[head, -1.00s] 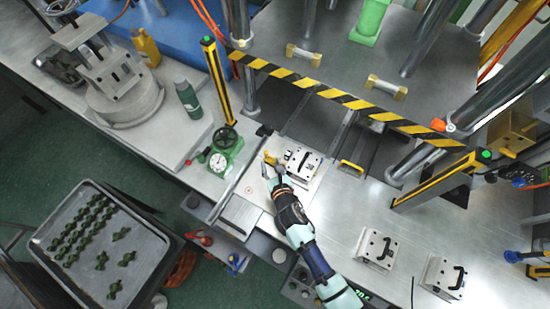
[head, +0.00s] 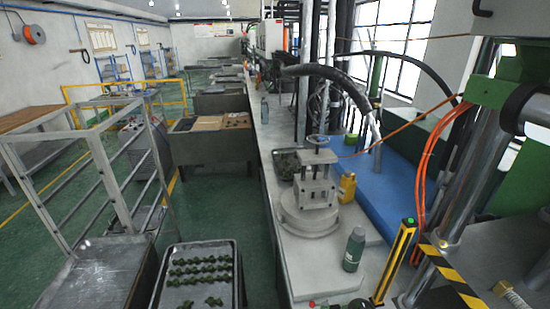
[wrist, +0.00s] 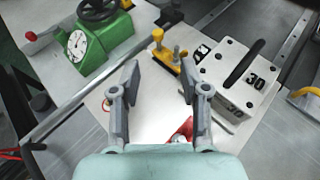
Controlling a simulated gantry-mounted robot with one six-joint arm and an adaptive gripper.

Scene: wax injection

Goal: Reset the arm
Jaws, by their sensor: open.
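My gripper (wrist: 157,80) is open and empty in the wrist view, its two fingers apart above the metal worktop (wrist: 85,125). A small yellow clamp-like part (wrist: 168,52) sits just beyond the fingertips, beside the block. My arm does not show in the current head view.
A green device with a dial and handwheel (wrist: 88,45) stands at the upper left of the wrist view. A red object (wrist: 183,130) lies partly hidden behind the right finger. The head view shows a tray of green parts (head: 200,255) and a green bottle (head: 354,250).

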